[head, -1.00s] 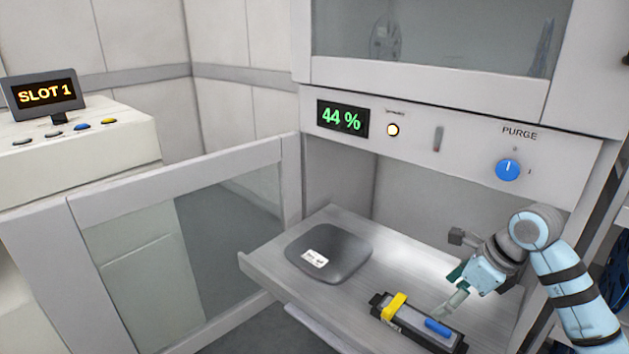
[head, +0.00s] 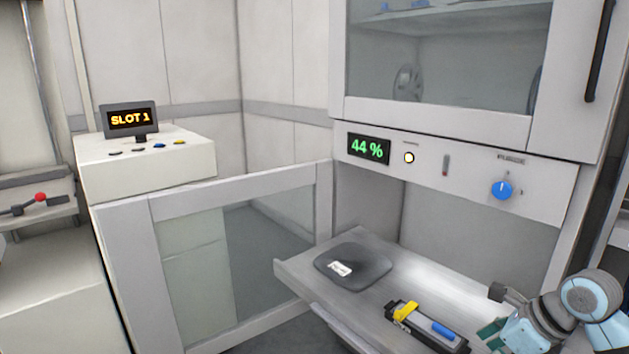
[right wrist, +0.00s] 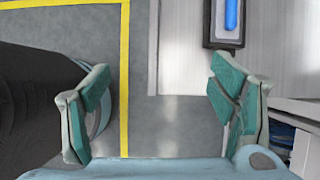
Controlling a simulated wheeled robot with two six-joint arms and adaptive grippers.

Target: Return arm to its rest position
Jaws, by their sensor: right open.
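My right gripper (head: 490,333) is at the lower right of the head view, beside the right end of the pulled-out shelf (head: 375,298). In the right wrist view its two green-padded fingers (right wrist: 157,105) are wide apart with nothing between them. Beyond them are grey floor and the shelf's edge. A dark device with a yellow clip and a blue bar (head: 425,322) lies on the shelf, apart from the gripper; its blue-bar end also shows in the right wrist view (right wrist: 228,42). My left gripper is not in view.
A dark grey rounded pad with a white label (head: 365,264) lies on the shelf. An open glazed door (head: 240,265) stands left of it. The cabinet panel above has a 44 % display (head: 369,150) and a blue PURGE knob (head: 501,190). A SLOT 1 screen (head: 130,120) stands at left.

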